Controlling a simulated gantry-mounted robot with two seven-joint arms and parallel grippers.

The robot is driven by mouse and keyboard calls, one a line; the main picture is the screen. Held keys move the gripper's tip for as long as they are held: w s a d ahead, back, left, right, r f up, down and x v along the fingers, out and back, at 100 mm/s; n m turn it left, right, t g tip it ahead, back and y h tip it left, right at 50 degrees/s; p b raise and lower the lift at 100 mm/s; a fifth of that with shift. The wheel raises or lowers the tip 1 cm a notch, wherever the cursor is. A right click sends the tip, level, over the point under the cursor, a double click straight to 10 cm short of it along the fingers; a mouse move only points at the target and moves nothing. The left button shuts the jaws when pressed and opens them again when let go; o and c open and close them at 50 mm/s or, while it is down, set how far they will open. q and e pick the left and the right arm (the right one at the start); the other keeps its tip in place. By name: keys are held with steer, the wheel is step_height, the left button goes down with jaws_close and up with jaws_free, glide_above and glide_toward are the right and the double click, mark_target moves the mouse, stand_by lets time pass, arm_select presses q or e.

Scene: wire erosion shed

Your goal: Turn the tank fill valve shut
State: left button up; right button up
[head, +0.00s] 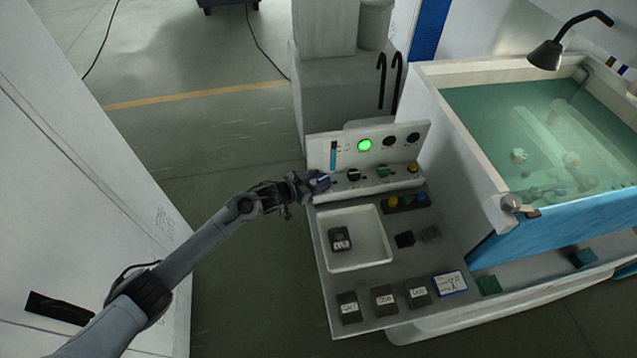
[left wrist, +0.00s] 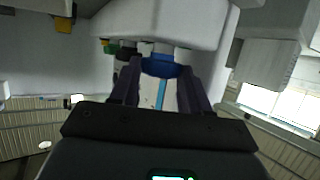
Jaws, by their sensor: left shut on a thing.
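A blue knob (head: 320,180) sits at the left end of the control panel's lower row. My left gripper (head: 308,184) reaches it from the left and is shut on it. In the left wrist view the blue knob (left wrist: 160,67) shows between the two dark fingers (left wrist: 158,85). A white surface with a blue stripe shows below it, also between the fingers. The fingers hide part of the knob, and its exact angle is hard to tell. No label naming the fill valve is readable. My right gripper is not in view.
Black (head: 353,175), green (head: 382,171) and yellow (head: 412,168) knobs continue the row. Above are a blue level bar (head: 333,155) and a lit green lamp (head: 364,145). A white tray (head: 367,225) lies in front. The water tank (head: 477,187) stands right; floor left of the panel is clear.

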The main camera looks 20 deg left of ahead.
arm_select(q)
steer(key=m+h+b, duration=0.1)
steer(key=b, duration=0.1)
steer(key=m+g+h+b, duration=0.1)
steer(key=b, duration=0.1)
steer(key=m+g+h+b, duration=0.1)
steer(key=shift+w+a+f+m+h+b, duration=0.15)
steer(key=shift+w+a+m+h+b, duration=0.15)
steer(key=shift+a+b, duration=0.1)
steer(key=shift+m+g+h+b, duration=0.3)
steer(key=shift+m+g+b, duration=0.1)
steer(key=shift+g+b, duration=0.1)
steer(key=o, duration=0.8)
steer(key=shift+r+p+v, duration=0.2)
steer(key=shift+p+v, duration=0.15)
steer(key=shift+v, duration=5.1)
